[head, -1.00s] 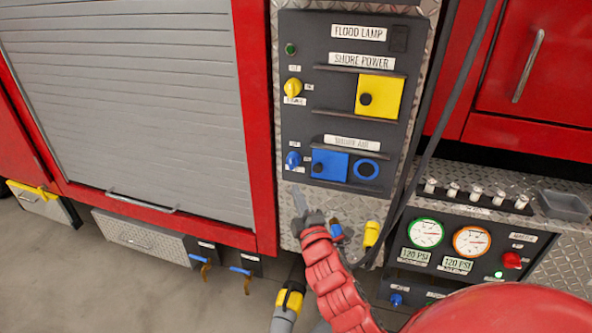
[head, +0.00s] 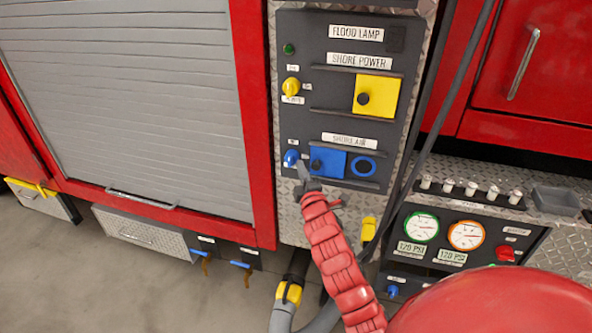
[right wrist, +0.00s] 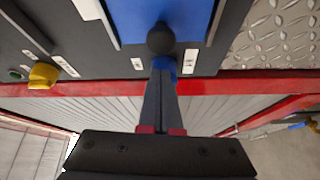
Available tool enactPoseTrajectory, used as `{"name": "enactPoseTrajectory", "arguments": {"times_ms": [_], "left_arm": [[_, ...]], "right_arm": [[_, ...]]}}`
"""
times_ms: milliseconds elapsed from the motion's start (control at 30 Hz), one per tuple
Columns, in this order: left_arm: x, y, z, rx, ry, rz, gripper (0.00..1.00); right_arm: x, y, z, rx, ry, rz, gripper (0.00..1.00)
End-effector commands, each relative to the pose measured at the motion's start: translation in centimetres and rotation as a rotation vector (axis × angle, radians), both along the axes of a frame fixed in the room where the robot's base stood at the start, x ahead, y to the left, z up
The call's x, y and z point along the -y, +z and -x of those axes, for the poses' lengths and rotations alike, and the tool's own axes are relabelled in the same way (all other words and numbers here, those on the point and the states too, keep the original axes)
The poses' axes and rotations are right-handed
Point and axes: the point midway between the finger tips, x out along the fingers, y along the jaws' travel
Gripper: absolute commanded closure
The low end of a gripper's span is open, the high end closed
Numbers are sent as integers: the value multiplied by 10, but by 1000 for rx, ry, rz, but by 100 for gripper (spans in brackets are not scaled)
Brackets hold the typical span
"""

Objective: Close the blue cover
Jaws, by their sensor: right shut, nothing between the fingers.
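The blue cover (head: 336,165) is a flat square plate with a black knob (head: 316,165) near its left edge. It sits between two rails on the dark panel. The blue ring-shaped port (head: 363,166) to its right is uncovered. My right gripper (head: 303,171) is shut and empty, with its tips just left of the black knob. In the right wrist view the fingers (right wrist: 160,85) point at the black knob (right wrist: 160,38) on the blue cover (right wrist: 185,14). I cannot tell whether they touch it. My left gripper is not in view.
A blue switch knob (head: 290,158) stands left of the cover, close to my fingertips. Above is a yellow cover (head: 385,95) with its own knob. A dark cable (head: 455,80) hangs to the right of the panel. Gauges (head: 421,227) are at lower right.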

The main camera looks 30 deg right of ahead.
Motion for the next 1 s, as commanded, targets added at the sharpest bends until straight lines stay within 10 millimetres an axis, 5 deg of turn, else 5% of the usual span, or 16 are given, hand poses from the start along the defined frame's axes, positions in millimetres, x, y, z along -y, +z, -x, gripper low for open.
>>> {"name": "enactPoseTrajectory", "arguments": {"times_ms": [633,1000], "left_arm": [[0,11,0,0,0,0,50],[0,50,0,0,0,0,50]], "right_arm": [[17,-1,16,1,0,0,100],[73,2,81,-3,-2,3,100]]}}
